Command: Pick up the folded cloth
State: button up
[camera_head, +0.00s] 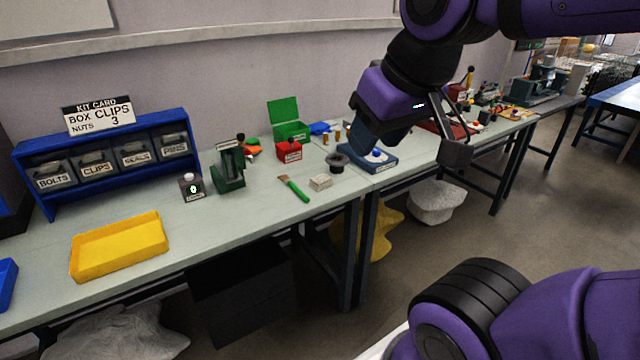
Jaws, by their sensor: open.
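A small pale beige block with layered sides (320,182), which looks like the folded cloth, lies flat on the grey-green workbench (255,215) near its front edge. It sits just right of a green-handled brush. My gripper (412,146) is in the upper right of the head view, above and to the right of the cloth. Its fingers are apart and I see nothing held between them. The gripper does not touch the cloth. My arm hides part of the bench behind it.
The green brush (294,188), a dark round cup (338,161) and a blue tray with a round piece (368,159) stand close to the cloth. A red box (288,151) is behind. A yellow tray (118,247) lies left, with free bench between.

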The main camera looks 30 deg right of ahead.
aim_at(322, 181)
jog(key=i+l, duration=0.2)
jog(key=i, duration=0.25)
jog(key=i+l, duration=0.25)
jog(key=i, duration=0.15)
jog(key=z, duration=0.05)
